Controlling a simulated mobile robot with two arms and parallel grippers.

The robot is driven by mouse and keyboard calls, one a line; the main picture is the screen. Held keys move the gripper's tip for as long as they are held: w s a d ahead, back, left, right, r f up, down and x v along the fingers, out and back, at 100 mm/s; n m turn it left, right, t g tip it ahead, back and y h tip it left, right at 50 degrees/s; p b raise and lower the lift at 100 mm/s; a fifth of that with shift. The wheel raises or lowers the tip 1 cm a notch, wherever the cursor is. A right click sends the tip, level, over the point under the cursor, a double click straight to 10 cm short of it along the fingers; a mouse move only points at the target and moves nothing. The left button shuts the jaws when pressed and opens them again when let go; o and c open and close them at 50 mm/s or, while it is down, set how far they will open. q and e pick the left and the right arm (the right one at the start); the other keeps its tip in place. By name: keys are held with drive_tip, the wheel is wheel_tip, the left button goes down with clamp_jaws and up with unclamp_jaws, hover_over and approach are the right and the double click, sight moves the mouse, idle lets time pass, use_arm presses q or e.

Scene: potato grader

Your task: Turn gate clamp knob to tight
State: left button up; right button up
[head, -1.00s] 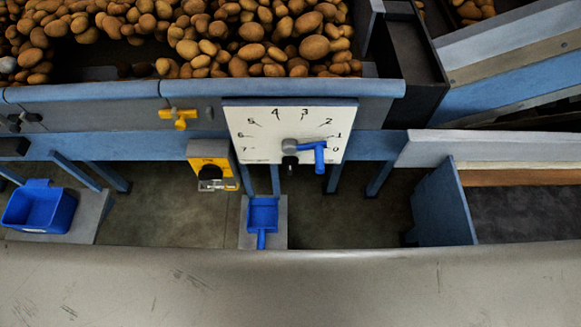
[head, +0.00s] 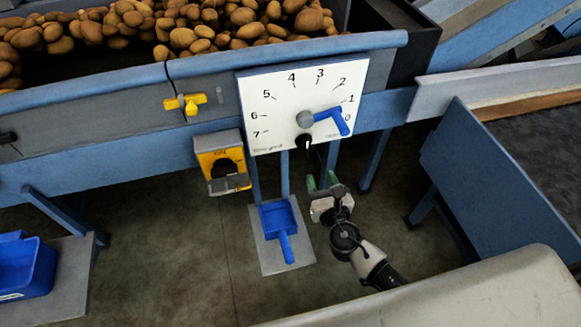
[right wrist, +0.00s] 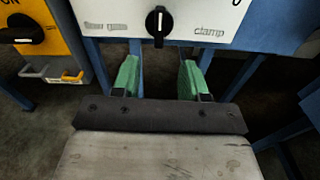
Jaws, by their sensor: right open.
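The gate clamp knob (head: 304,142) is a small black knob with a white pointer line at the bottom edge of the white dial plate (head: 262,98). My right gripper (head: 322,183) is open and empty, below the plate and a little right of the knob. Its green fingers (right wrist: 158,78) stand apart below the knob, not touching it. My left gripper is not in view.
A blue crank handle (head: 332,118) on the plate points near 0 to 1. A yellow switch box (head: 221,161) hangs to the left and a yellow tap-like handle (head: 185,103) is above it. A blue scoop (head: 279,217) lies below. Blue legs stand behind my gripper.

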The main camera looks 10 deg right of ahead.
sight(307, 145)
drive_tip(key=w, duration=1)
drive_tip(key=shift+a+r, duration=0.2)
drive_tip(key=shift+r, duration=0.15)
drive_tip(key=shift+w, duration=0.55)
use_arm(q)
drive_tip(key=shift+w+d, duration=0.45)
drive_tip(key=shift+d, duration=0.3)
use_arm(e)
clamp_jaws()
